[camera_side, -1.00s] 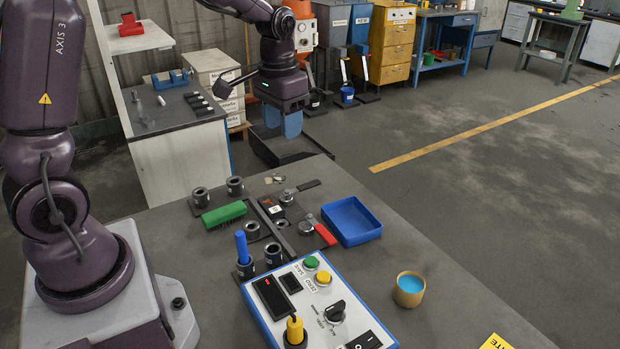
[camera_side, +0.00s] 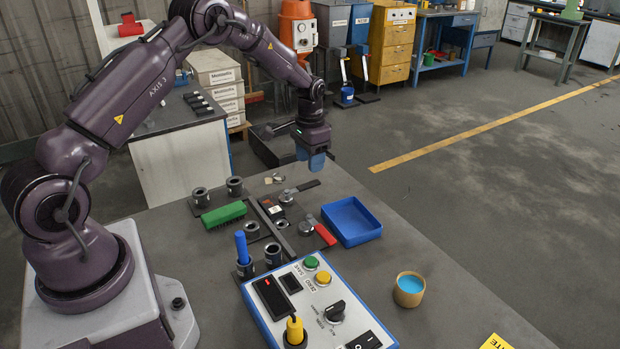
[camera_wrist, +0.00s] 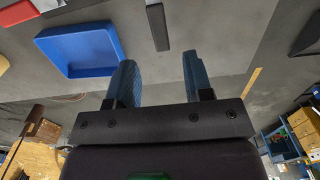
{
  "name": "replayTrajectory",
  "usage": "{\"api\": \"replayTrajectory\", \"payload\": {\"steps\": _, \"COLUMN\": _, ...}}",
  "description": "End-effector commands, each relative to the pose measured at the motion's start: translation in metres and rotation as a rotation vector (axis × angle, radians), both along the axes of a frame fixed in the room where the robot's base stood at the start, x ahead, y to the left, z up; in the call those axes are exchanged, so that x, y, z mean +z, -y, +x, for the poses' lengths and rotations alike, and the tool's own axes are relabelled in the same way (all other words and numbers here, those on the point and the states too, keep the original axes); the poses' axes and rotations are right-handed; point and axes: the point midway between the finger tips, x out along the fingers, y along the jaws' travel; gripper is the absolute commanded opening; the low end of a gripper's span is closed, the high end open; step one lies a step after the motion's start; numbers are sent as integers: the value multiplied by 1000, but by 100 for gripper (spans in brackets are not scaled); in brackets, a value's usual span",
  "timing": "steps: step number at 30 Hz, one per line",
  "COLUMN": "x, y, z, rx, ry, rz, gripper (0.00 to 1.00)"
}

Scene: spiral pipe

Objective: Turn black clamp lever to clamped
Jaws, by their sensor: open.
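The black clamp lever (camera_side: 309,185) is a short flat bar. It points up and right from a silver clamp head (camera_side: 287,197) on the bench. In the wrist view the lever (camera_wrist: 158,27) stands out ahead of the gap between my fingers, with its clamp end cut off by the top edge. My gripper (camera_side: 316,163) is above the bench's far edge, pointing down, just beyond the lever and apart from it. In the wrist view my gripper (camera_wrist: 158,66) has its two blue fingers apart with nothing between them.
A red lever (camera_side: 325,235) on a second clamp and a blue tray (camera_side: 350,221) are close by. A green brush (camera_side: 223,214), dark cylindrical sockets and a control box (camera_side: 318,300) crowd the nearer bench. A cup (camera_side: 409,289) stands at right. Bare bench surrounds the lever's tip.

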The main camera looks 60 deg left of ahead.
Motion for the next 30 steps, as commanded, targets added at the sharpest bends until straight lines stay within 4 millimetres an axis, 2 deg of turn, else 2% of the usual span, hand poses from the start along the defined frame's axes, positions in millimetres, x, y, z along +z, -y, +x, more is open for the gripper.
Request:
{"api": "replayTrajectory", "payload": {"steps": 3, "x": -25, "y": 0, "z": -1, "rx": 0, "ry": -3, "rz": -1, "gripper": 47}}
{"api": "replayTrajectory", "payload": {"steps": 9, "x": -51, "y": 0, "z": 0, "rx": 1, "ry": 0, "rz": 0, "gripper": 47}}
{"api": "replayTrajectory", "payload": {"steps": 14, "x": -59, "y": 0, "z": 0, "rx": 1, "ry": 1, "rz": 0, "gripper": 47}}
{"api": "replayTrajectory", "payload": {"steps": 21, "x": -59, "y": 0, "z": 0, "rx": 1, "ry": 1, "rz": 0, "gripper": 47}}
{"api": "replayTrajectory", "payload": {"steps": 22, "x": -59, "y": 0, "z": 0, "rx": 1, "ry": 1, "rz": 0, "gripper": 44}}
{"api": "replayTrajectory", "payload": {"steps": 28, "x": -59, "y": 0, "z": 0, "rx": 1, "ry": 1, "rz": 0, "gripper": 0}}
{"api": "replayTrajectory", "payload": {"steps": 30, "x": -59, "y": 0, "z": 0, "rx": 1, "ry": 1, "rz": 0, "gripper": 0}}
